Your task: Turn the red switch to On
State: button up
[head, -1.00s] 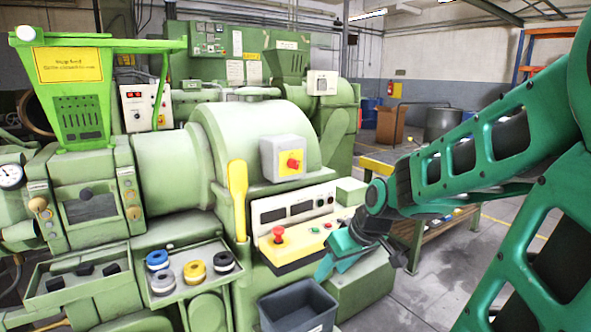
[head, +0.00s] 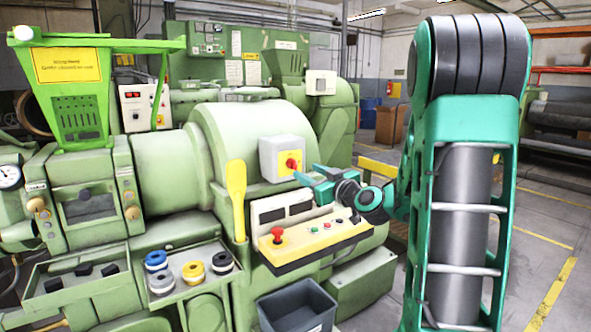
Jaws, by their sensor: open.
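The red switch (head: 292,163) is a small red knob on a yellow plate, on the front of a grey box (head: 270,160) fixed to the green extruder (head: 160,170). My gripper (head: 304,176) is just right of and slightly below the knob, pointing left toward it. Its teal fingers look parted, with nothing seen between them. I cannot tell whether a fingertip touches the knob. The knob's exact angle and any On marking are too small to read.
Below the switch is a control panel (head: 312,238) with a red mushroom button (head: 277,235). A yellow paddle (head: 236,195) stands left of the switch box. A dark grey bin (head: 297,308) and a tray of coloured rolls (head: 188,272) are lower. Open floor lies at right.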

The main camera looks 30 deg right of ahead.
aim_at(296, 166)
jog(key=w, duration=0.8)
jog(key=c, duration=1)
jog(key=shift+d, duration=0.25)
jog(key=shift+c, duration=0.2)
jog(key=shift+a, duration=0.1)
